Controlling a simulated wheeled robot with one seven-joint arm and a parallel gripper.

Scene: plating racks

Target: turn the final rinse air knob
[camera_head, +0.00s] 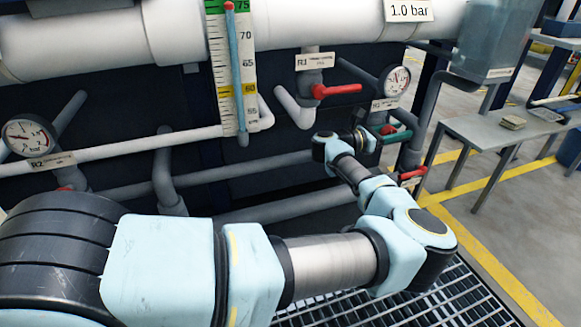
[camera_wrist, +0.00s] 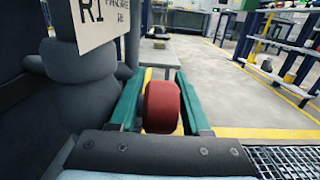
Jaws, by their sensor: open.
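A red rounded knob (camera_wrist: 162,106) stands between my gripper's fingers in the wrist view. My gripper (camera_wrist: 157,76) is open, with one teal finger on each side of the knob. The knob is nearer the right finger, with a gap on its left; I cannot tell whether the right finger touches it. In the head view my gripper (camera_head: 395,133) is at the far end of my arm, by the pipes under a round gauge (camera_head: 397,80). A bit of red shows there, mostly hidden by the gripper.
A white label (camera_wrist: 97,22) hangs close to the left finger. A red lever (camera_head: 338,90) sits on the pipe up and left of my gripper, and another red handle (camera_head: 412,174) lies below it. A grey table (camera_head: 500,130) stands to the right, with open floor before it.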

